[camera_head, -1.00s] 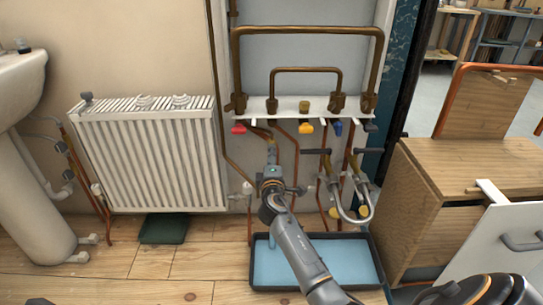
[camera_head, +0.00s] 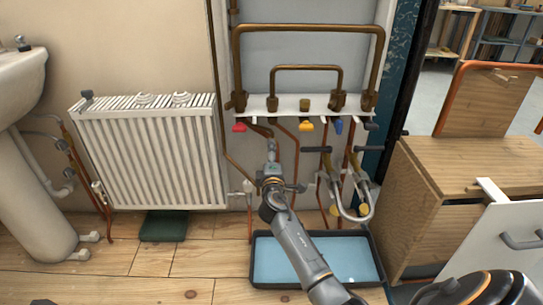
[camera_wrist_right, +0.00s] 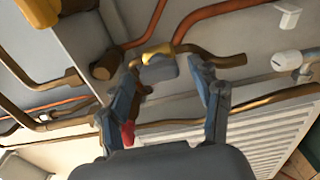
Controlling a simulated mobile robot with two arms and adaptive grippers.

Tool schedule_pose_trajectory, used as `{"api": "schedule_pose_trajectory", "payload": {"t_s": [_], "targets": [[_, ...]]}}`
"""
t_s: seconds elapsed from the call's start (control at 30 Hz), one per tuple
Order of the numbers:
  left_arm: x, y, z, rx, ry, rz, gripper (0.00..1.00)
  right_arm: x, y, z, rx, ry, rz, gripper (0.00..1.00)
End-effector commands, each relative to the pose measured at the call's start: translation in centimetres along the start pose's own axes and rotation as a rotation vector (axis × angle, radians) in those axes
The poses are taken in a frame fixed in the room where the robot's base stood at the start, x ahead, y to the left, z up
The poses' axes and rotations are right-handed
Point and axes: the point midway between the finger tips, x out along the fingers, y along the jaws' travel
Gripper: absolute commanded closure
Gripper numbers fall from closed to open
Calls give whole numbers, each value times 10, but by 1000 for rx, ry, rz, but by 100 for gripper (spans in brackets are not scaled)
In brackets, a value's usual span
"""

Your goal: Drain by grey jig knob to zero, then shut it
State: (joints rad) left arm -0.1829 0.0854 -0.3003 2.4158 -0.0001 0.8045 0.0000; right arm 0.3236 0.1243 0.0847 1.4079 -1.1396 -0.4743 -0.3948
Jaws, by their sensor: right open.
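My right gripper (camera_head: 271,148) is raised in front of the pipe board, below the red tap handle (camera_head: 239,127). In the wrist view my right gripper (camera_wrist_right: 170,82) is open. A small grey knob (camera_wrist_right: 162,69) shows between its fingertips, in front of a yellow-brass bent piece (camera_wrist_right: 158,50); I cannot tell whether a finger touches it. A red part (camera_wrist_right: 128,133) shows beside the left-hand finger. In the head view my gripper hides this area. A dark grey handle (camera_head: 371,126) sits at the board's right end. My left gripper is not in view.
A black tray (camera_head: 256,283) with a blue inside lies on the floor below the board. A white radiator (camera_head: 150,155) stands to the left. A wooden cabinet (camera_head: 425,220) stands close on the right. Yellow (camera_head: 306,127) and blue (camera_head: 338,127) handles hang along the shelf.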

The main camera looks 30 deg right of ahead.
Motion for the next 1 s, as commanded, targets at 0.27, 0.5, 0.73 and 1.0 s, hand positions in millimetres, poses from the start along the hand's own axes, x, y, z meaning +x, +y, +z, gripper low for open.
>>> {"api": "schedule_pose_trajectory", "payload": {"t_s": [0.27,0.5,0.73,1.0], "targets": [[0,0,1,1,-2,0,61,-20,-2,-1,1,3,-1,36],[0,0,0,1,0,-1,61,-72,-2,0,2,1,-3,36],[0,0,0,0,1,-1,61,-109,-1,-1,0,1,-1,36],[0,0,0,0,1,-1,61,-120,0,0,1,0,0,36]]}}
